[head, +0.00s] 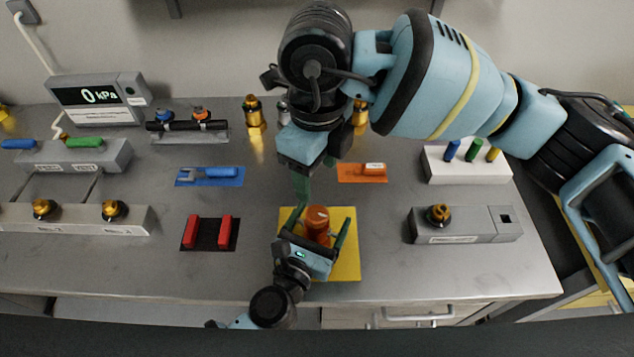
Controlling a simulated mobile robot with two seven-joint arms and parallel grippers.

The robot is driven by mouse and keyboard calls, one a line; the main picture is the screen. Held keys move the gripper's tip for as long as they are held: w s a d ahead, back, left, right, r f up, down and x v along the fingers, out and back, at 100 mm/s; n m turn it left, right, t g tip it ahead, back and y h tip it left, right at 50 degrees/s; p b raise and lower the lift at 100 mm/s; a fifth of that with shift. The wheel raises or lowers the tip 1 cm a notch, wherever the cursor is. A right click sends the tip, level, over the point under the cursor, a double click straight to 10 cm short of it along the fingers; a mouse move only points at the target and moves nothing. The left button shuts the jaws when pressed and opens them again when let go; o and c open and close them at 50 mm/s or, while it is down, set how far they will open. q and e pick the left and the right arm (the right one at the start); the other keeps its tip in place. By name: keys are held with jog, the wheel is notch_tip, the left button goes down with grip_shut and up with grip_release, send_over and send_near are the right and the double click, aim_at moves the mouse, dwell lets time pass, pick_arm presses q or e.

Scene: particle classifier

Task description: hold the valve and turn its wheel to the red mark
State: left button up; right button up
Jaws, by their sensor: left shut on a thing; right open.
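The valve (317,224), with an orange-red round top bearing a small pale line, stands on a yellow mat (347,269) near the table's front edge. My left gripper (317,229) reaches in from the front, with a green finger on either side of the valve, shut on it. My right gripper (314,178) is open, fingers down, just behind and above the valve, apart from it. Its wrist hides part of the table behind. I cannot make out the red mark.
A black mat with red blocks (209,232) lies left of the yellow mat. Behind are a blue tray (210,176) and an orange tray (362,173). A grey fixture (465,226) and a white block (467,165) stand at right. A gauge (98,98) reads 0 kPa.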

jog(key=shift+r, duration=0.5)
pick_arm(q)
jog(key=o, duration=1.5)
jog(key=v, duration=1.2)
